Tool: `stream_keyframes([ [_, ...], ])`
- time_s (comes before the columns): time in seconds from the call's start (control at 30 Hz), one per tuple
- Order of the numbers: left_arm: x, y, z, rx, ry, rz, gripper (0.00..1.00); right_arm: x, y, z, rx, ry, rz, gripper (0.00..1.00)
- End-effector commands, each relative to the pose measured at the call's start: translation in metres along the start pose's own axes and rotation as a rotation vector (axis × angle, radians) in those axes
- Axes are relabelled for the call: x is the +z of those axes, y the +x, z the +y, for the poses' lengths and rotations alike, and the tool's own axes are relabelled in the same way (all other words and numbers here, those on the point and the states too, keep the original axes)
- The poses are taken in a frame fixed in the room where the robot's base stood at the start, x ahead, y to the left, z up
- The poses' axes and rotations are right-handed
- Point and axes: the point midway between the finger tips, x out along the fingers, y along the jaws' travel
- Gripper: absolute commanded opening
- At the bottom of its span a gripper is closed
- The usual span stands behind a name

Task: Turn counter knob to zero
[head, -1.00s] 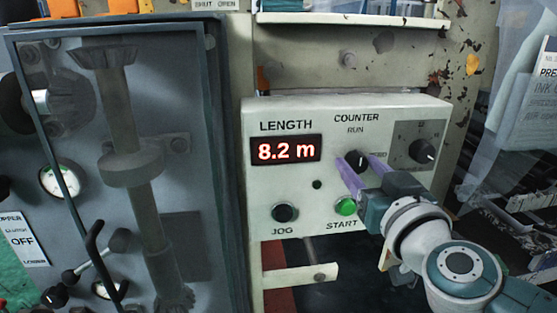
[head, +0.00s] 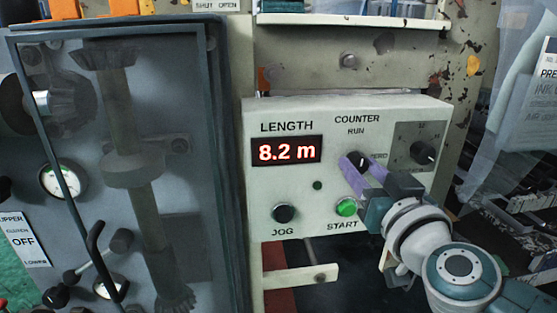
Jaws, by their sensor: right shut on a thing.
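The counter knob (head: 358,160) is a small black knob under the words COUNTER and RUN on the pale control panel (head: 270,190). My right gripper (head: 362,170) comes in from the lower right. Its two purple fingers are shut on the counter knob, one on each side. The length display (head: 286,151) reads 8.2 m in red. My left gripper does not show.
A black jog button (head: 284,213) and a green start button (head: 346,207) sit low on the panel. Another black knob (head: 422,153) is at the right. A grey framed door (head: 215,120) stands left. Plastic sheeting hangs at far right.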

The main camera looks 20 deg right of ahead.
Motion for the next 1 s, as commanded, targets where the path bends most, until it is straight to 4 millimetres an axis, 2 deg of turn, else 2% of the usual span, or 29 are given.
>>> stream_keyframes([
  [0.4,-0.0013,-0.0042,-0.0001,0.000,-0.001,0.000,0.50,-0.0003,0.0000,0.0000,0.001,0.346,0.000,0.00],
  [1.0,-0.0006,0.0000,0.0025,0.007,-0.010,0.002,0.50,0.0003,0.0000,-0.0002,-0.001,0.917,0.001,0.00],
])
